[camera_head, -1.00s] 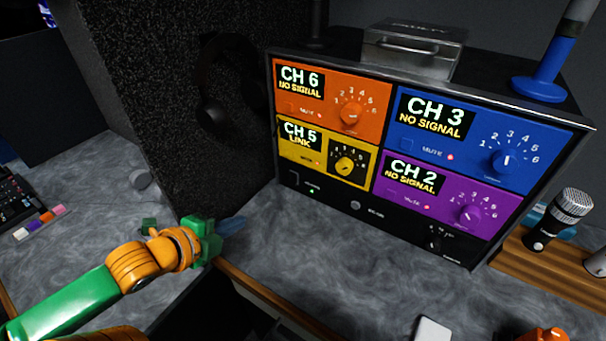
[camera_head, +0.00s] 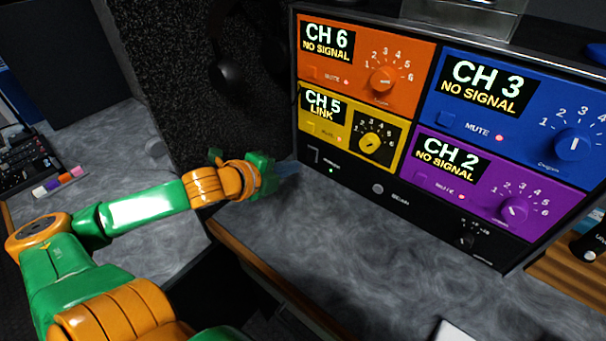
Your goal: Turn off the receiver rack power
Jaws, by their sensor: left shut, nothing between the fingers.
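The receiver rack (camera_head: 350,182) stands on the grey counter, with orange CH 6, yellow CH 5, blue CH 3 and purple CH 2 modules on its front. On its black bottom strip, at the left end, is the power switch (camera_head: 313,155). A small green light (camera_head: 331,171) glows beside it. CH 5 reads LINK; the others read NO SIGNAL. My left gripper (camera_head: 290,170) is shut and empty, its bluish fingertips just left of the switch and pointing toward it. I cannot tell whether they touch the rack. My right gripper is not in view.
A dark speckled panel (camera_head: 190,90) with headphones (camera_head: 228,70) stands left of the rack. A mixer (camera_head: 25,160) and coloured markers (camera_head: 58,183) lie at the far left. A microphone (camera_head: 592,240) stands at the right.

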